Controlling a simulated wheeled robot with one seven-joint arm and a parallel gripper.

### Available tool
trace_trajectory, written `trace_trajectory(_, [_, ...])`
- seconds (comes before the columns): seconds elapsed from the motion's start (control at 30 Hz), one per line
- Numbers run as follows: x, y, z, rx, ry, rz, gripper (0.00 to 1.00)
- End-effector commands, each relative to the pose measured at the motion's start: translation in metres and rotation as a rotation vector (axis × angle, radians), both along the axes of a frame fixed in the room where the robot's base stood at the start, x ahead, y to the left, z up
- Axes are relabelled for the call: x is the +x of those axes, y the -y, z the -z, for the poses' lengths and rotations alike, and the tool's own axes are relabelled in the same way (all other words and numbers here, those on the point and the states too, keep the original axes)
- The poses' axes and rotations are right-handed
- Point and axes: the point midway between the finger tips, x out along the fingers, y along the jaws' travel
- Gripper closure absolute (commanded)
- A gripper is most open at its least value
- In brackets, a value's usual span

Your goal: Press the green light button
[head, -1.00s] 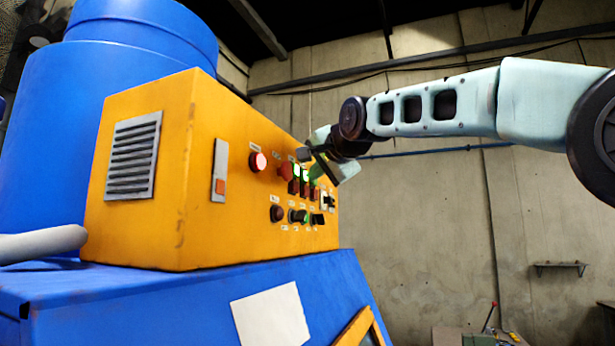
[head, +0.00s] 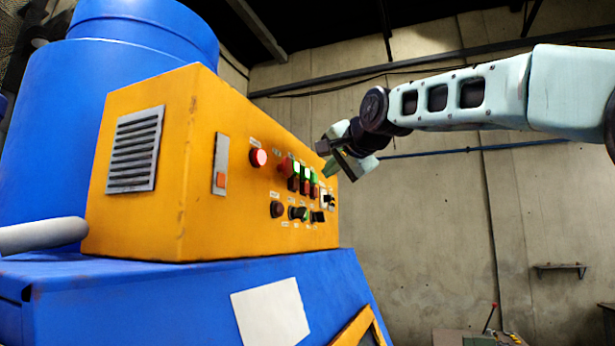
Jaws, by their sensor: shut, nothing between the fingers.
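The orange control box (head: 160,215) carries a panel of buttons on its right-hand face. Small lit green buttons (head: 305,173) sit in the upper row of a cluster, above dark red ones (head: 304,187). My gripper (head: 329,164) is just to the right of this cluster, in front of the panel. It is shut and holds nothing. It looks apart from the green buttons, though the exact gap is hard to judge. A greenish tint shows near its tips.
A red round button (head: 258,158) and a second red one are left of the cluster. Dark knobs (head: 298,213) are below it. The box stands on a blue base (head: 130,300) before a blue drum (head: 60,120). The space right of the panel is open to the concrete wall (head: 430,230).

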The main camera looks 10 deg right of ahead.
Motion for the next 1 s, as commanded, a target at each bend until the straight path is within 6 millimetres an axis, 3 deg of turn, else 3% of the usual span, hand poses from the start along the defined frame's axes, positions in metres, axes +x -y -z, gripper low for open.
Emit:
trace_trajectory(0.33, [-0.017,0.025,0.001,-0.001,0.002,0.0,1.0])
trace_trajectory(1.0, [-0.018,0.026,0.0,-0.001,0.0,-0.002,1.0])
